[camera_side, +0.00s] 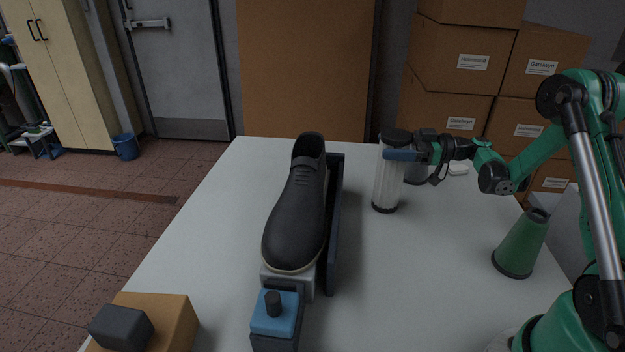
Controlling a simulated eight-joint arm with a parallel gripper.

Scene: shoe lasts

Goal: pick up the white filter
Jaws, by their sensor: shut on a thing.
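The white filter (388,183) is an upright white cylinder with a black cap and a black base ring. It stands on or just above the table, to the right of the shoe; I cannot tell whether its base touches the surface. My gripper (400,155) comes in from the right at the filter's upper part, just below the cap. It is shut on the filter, with a blue finger showing across the near side. The far finger is hidden.
A black shoe (298,210) sits on a holder with a dark rail (334,225) left of the filter. A green cone (522,245) stands at right. An orange-brown box (175,318) is at front left. The table (400,290) is clear in front.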

